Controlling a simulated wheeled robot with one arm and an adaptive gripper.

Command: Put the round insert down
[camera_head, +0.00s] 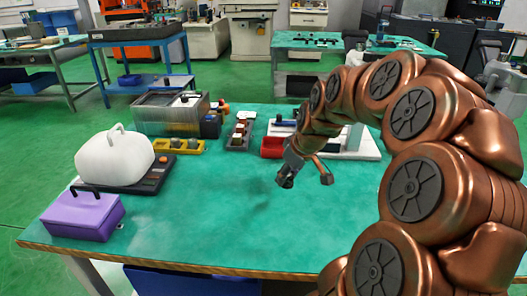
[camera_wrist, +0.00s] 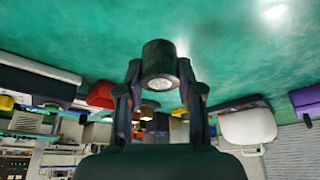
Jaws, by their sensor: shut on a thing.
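The round insert (camera_wrist: 160,58) is a dark cylinder with a pale, metallic-looking round end, seen in the wrist view. My gripper (camera_wrist: 160,72) is shut on it, with one finger on each side. In the head view my gripper (camera_head: 288,170) hangs over the middle of the green table (camera_head: 215,215). The insert is small and dark at its tip there, hard to tell from the fingers. It appears to be held above the table top; the exact gap cannot be told.
A purple box (camera_head: 85,214) and a white handled cover (camera_head: 115,158) stand at the left. A yellow holder (camera_head: 178,147), a steel-sided tank (camera_head: 170,115), a dark rack (camera_head: 240,132) and a red bin (camera_head: 272,148) line the back. The front middle is clear.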

